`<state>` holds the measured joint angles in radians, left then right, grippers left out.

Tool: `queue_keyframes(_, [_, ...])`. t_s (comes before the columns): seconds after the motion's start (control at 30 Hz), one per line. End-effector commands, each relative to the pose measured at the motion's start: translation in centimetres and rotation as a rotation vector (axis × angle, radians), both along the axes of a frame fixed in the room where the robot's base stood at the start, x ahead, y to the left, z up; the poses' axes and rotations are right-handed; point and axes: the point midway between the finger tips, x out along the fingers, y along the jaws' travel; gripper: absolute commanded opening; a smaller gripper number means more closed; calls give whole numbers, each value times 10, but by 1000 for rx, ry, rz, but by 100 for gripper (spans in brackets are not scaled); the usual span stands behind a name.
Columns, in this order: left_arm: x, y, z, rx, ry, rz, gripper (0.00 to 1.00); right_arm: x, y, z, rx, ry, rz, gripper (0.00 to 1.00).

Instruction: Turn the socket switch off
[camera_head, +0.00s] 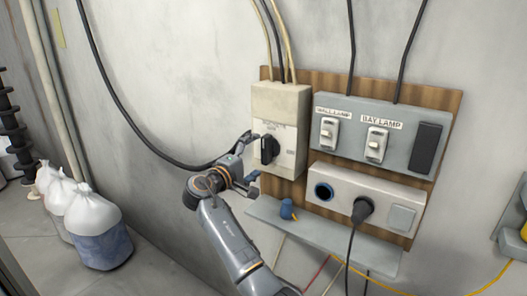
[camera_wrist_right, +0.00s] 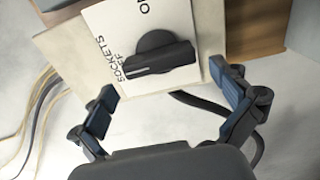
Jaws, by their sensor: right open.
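The socket switch is a black rotary knob (camera_head: 268,150) on the front of a cream box (camera_head: 282,100) on the wall. In the right wrist view the knob (camera_wrist_right: 160,55) sits on a white plate marked "SOCKETS" and partly "OFF". One end of its raised handle is close to that lettering. My right gripper (camera_head: 250,158) is just left of the box, facing the knob. In the wrist view its fingers (camera_wrist_right: 166,88) are spread and empty, with the knob ahead between them; contact is not visible. My left gripper is out of view.
A grey panel (camera_head: 345,147) with wall lamp and bay lamp switches is to the right. Below it is a socket strip (camera_head: 335,175) with a black plug (camera_head: 362,208). A grey shelf (camera_head: 330,232) holds a small blue object (camera_head: 287,209). White bags (camera_head: 97,218) stand on the floor left.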

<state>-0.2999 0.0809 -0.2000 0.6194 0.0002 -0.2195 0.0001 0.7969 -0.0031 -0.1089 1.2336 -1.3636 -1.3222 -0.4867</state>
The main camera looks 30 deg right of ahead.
Motion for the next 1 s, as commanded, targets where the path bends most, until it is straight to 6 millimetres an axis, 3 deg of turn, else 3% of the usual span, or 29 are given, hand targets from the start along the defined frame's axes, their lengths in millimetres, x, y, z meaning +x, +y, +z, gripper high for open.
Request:
queue_keyframes(0.2, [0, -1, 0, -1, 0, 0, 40, -18, 42, 0, 2, -1, 1, 100])
queue_keyframes(0.4, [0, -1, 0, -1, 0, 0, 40, -26, 61, 0, 0, -1, -1, 100])
queue_keyframes(1.0, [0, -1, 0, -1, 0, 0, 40, -27, 65, -2, 0, 2, 1, 100])
